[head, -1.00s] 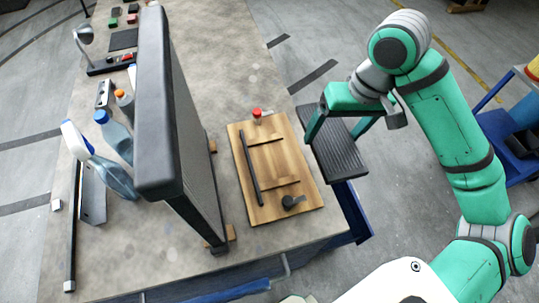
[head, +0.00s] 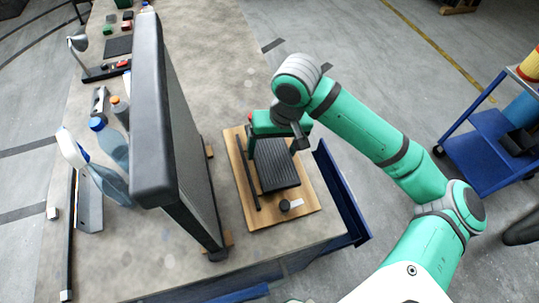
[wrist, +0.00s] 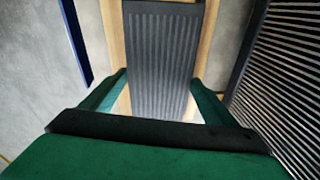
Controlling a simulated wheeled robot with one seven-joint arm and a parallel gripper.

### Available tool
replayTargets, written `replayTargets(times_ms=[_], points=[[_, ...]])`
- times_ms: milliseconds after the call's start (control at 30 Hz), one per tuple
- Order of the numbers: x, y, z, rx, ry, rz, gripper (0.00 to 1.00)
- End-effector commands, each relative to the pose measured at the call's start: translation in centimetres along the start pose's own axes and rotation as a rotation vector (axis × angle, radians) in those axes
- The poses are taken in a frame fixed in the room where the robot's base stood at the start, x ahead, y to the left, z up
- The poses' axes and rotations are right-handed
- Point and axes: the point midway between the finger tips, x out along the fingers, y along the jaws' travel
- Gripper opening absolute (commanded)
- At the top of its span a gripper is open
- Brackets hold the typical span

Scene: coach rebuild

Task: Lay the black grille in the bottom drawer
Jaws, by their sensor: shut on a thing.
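The black grille (head: 277,168) is a flat ribbed panel. My gripper (head: 276,142) is shut on it across its width and holds it over the wooden board (head: 244,205) on the bench. I cannot tell how high it is above the board. In the wrist view the grille (wrist: 160,60) runs away between the two green fingers (wrist: 158,88). A blue drawer (head: 342,195) stands pulled out at the right side of the bench. Its edge shows in the wrist view (wrist: 75,40). Its inside is mostly hidden, and I cannot tell whether it is the bottom one.
A tall dark framed panel (head: 150,110) stands upright left of the board. Bottles (head: 112,145) stand at the left.

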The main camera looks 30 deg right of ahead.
Motion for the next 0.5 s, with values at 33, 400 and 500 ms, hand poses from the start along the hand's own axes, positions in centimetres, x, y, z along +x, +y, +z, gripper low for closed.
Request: replayTargets(times_ms=[33, 400, 500], points=[[0.2, -0.1, 0.0, 0.0, 0.0, 0.0, 0.5], [3.8, -0.3, 0.1, 0.002, 0.0, -0.001, 0.5], [3.8, -0.3, 0.1, 0.001, 0.001, 0.0, 0.5]])
